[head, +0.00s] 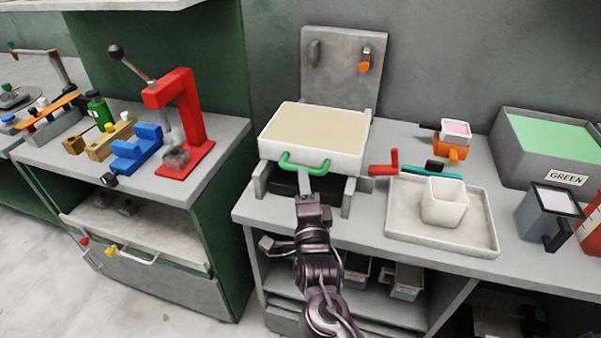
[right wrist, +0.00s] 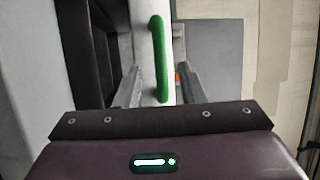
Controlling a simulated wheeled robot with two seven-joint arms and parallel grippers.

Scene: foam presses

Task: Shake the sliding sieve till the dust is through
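The sliding sieve (head: 313,148) is a white square tray with a beige, flat surface inside and a green handle (head: 290,163) on its front. It sits on a grey stand with a tall back plate. My right gripper (head: 305,184) is at the front of the sieve, at the green handle. In the right wrist view the green handle (right wrist: 158,60) lies between the two fingers of my gripper (right wrist: 158,88), with a gap on each side, so the fingers look open around it. My left gripper is not in view.
Right of the sieve, a grey tray (head: 405,235) holds a white cup (head: 444,201). A red crank handle (head: 384,164) sticks out beside the stand. A grey bin marked GREEN (head: 512,155) and a dark mug (head: 548,212) stand farther right. A red press (head: 187,110) is on the left bench.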

